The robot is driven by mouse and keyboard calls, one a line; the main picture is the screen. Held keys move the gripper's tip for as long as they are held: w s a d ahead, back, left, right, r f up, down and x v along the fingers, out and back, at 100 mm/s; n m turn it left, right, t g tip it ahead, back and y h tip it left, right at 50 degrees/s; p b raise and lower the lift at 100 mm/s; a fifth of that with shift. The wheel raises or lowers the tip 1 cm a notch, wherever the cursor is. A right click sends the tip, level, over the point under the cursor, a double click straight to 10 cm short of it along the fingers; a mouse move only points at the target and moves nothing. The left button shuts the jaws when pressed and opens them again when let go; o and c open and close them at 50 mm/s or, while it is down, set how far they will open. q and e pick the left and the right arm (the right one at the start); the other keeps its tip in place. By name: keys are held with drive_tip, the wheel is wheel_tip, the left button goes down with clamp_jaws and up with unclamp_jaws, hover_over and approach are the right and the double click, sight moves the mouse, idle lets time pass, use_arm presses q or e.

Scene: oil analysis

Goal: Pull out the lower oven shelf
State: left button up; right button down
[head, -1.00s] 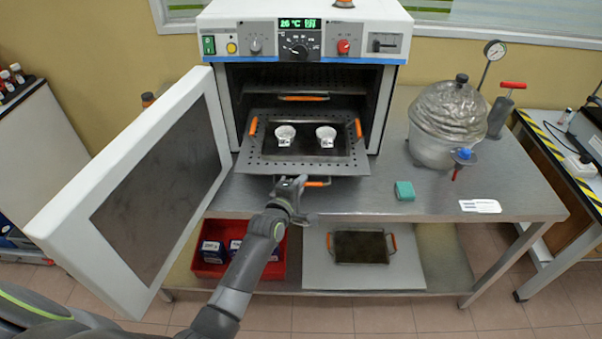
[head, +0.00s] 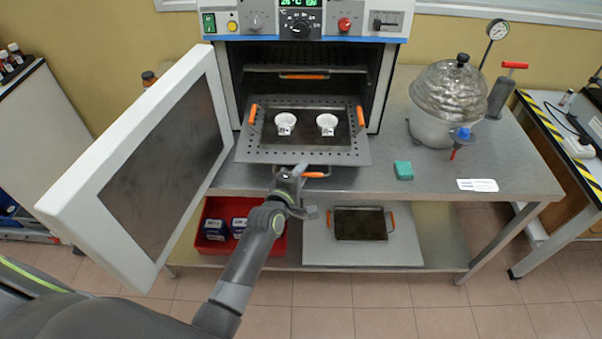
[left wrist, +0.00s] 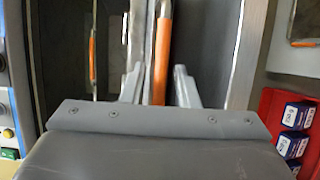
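The lower oven shelf (head: 250,148) is a perforated grey plate that sticks out of the front of the open oven (head: 391,60). It carries a dark tray (head: 304,145) with orange side handles and two small white cups (head: 286,123) (head: 327,124). The shelf's orange front handle (head: 316,174) shows below its front edge. My left gripper (head: 296,174) is at this handle. In the left wrist view, the orange handle (left wrist: 162,55) runs between the close-set fingers of my left gripper (left wrist: 159,78). The exact contact is partly hidden. My right gripper is not in view.
The oven door (head: 139,168) stands open at the left. An upper shelf with an orange handle (head: 304,76) is inside the oven. A glass desiccator (head: 450,95) and green sponge (head: 403,170) stand on the bench (head: 355,186). A red box (head: 211,250) is below.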

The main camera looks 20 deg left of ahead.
use_arm(q)
drive_tip(key=shift+s, duration=0.1)
drive_tip(key=b+v, duration=0.3)
drive_tip(key=v, duration=1.4)
drive_tip(key=s+a+f+m+g+y, duration=0.1)
drive_tip(key=s+f+m+g, duration=0.3)
drive_tip(key=f, duration=1.1)
drive_tip(key=s+a+f+m+g, duration=0.1)
drive_tip(key=s+f+m+g, duration=0.25)
drive_tip(key=f, duration=1.15)
drive_tip(key=s+a+f+m+g, duration=0.2)
drive_tip(key=s+f, duration=0.4)
drive_tip(key=s, duration=0.3)
drive_tip(key=s+a+f+m+g+y, duration=0.1)
drive_tip(key=s+a+f+m+g, duration=0.1)
drive_tip(key=s+f, duration=0.4)
drive_tip(key=s+a+f+m+g+y, duration=0.1)
drive_tip(key=s+a+f+m+g, duration=0.2)
drive_tip(key=s, duration=1)
wheel_tip(320, 180, down, 3)
drive_tip(key=shift+s+a+f+m, duration=0.1)
drive_tip(key=shift+s+a+m, duration=0.15)
drive_tip(key=shift+a+m, duration=0.75)
